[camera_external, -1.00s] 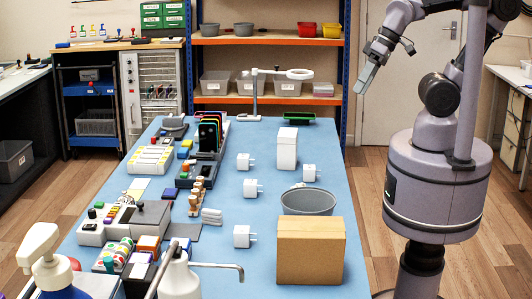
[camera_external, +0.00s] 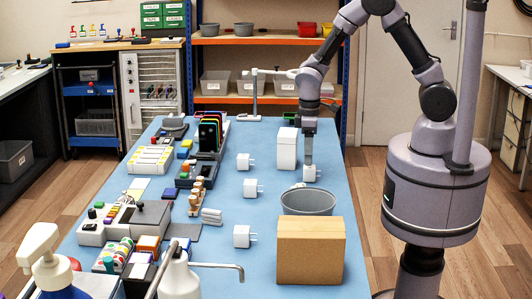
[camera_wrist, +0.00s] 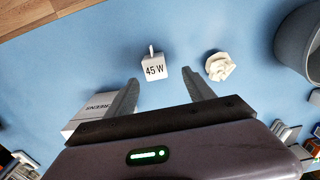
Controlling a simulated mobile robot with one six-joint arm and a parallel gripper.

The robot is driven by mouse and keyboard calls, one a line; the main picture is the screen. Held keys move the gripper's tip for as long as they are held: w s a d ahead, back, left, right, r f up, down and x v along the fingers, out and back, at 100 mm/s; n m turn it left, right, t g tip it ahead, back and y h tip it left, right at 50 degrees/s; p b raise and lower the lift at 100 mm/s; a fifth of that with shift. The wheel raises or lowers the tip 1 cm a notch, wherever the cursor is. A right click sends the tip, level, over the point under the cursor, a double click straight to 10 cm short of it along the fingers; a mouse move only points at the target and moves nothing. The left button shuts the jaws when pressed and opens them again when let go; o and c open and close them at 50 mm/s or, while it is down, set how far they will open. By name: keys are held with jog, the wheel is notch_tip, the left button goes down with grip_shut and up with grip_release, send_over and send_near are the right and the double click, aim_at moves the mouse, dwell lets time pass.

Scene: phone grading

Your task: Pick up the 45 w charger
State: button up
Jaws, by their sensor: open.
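The 45 w charger (camera_wrist: 154,71) is a small white block with "45 W" on its face, standing on the blue table. In the wrist view it lies just beyond and between my open fingers (camera_wrist: 162,82), apart from them. In the outside view, my gripper (camera_external: 308,160) points down at the charger (camera_external: 312,174) right of the white box. The fingers hold nothing. Three similar white chargers stand in a column to the left: far (camera_external: 244,162), middle (camera_external: 251,188) and near (camera_external: 242,236); their labels are unreadable here.
A white box (camera_external: 287,150), marked "SCREENS" in the wrist view (camera_wrist: 84,116), stands close beside my gripper. A crumpled white item (camera_wrist: 220,66) lies near the charger. A grey bin (camera_external: 308,203) and a cardboard box (camera_external: 310,252) stand nearer the camera.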

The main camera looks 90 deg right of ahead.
aim_at(310, 168)
jog(key=f+b, duration=0.1)
jog(key=f, duration=0.1)
jog(key=f+b, duration=0.1)
jog(key=f, duration=0.1)
jog(key=f+b, duration=0.1)
jog(key=f, duration=0.1)
jog(key=shift+s+d, duration=0.3)
jog(key=shift+d, duration=0.1)
jog(key=shift+r, duration=0.25)
jog(key=shift+c, duration=0.4)
grip_shut()
